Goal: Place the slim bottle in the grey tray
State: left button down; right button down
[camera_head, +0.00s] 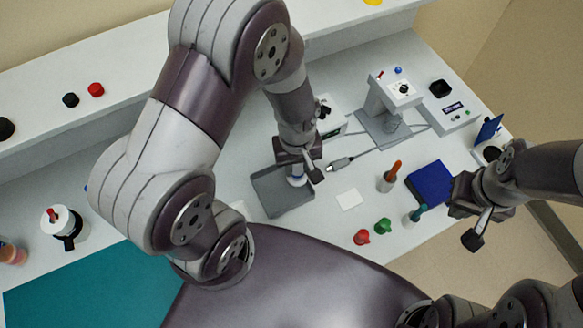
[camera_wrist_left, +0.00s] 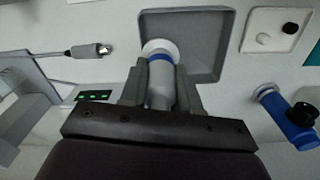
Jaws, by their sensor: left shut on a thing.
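The slim bottle (camera_wrist_left: 160,80) is pale with a blue band and a wide white end. My left gripper (camera_wrist_left: 161,92) is shut on it, one finger on each side. In the head view the left gripper (camera_head: 303,168) is over the far right part of the grey tray (camera_head: 273,203), and the bottle (camera_head: 297,180) shows just below the fingers. The tray's rim (camera_wrist_left: 224,45) also shows in the left wrist view, with the bottle's white end overlapping its near edge. I cannot tell whether the bottle touches the tray floor. My right gripper (camera_head: 467,222) looks open and empty.
Right of the tray are a white card (camera_head: 349,199), an orange-topped holder (camera_head: 390,177), a blue box (camera_head: 429,184), and red (camera_head: 362,237) and green (camera_head: 383,226) knobs. A cable plug (camera_head: 340,163) lies near the tray. A blue fitting (camera_wrist_left: 290,118) shows in the wrist view.

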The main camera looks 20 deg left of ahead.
aim_at(293, 173)
pick_arm(q)
jog(key=shift+w+a+f, duration=0.25)
jog(key=shift+a+f, duration=0.1)
jog(key=shift+a, duration=0.25)
jog(key=shift+f, duration=0.3)
jog(key=f, duration=0.3)
jog(key=shift+s+d, duration=0.15)
jog(key=shift+s, duration=0.1)
jog(key=shift+f, duration=0.25)
jog(key=shift+w+a, duration=0.2)
jog(key=shift+s+d+f, duration=0.1)
jog(key=shift+f, duration=0.15)
jog(key=c, duration=0.8)
grip_release()
